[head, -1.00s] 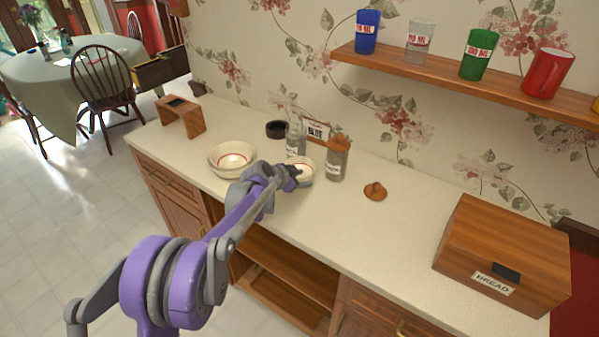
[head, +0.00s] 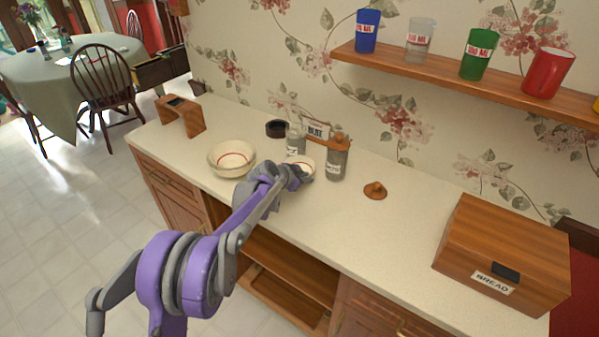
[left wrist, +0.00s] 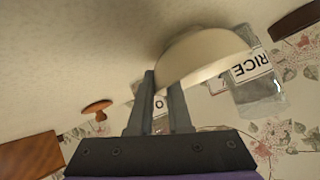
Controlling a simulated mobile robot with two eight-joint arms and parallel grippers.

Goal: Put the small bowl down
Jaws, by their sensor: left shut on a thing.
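The small bowl (head: 307,161) is white with a red line inside. It is on or just above the counter, in front of the glass jars; I cannot tell if its base touches. My left gripper (head: 300,177) is at the bowl's near side and hides part of it. In the left wrist view the left gripper (left wrist: 162,84) is shut on the rim of the small bowl (left wrist: 200,57), which appears pale and tilted in that turned picture. My right gripper is not in view.
A larger bowl (head: 231,171) stands to the left on the counter (head: 330,220). Glass jars (head: 338,163) stand close behind and right. A brown lid (head: 375,191) and a bread box (head: 507,250) are further right. The counter between lid and bread box is clear.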

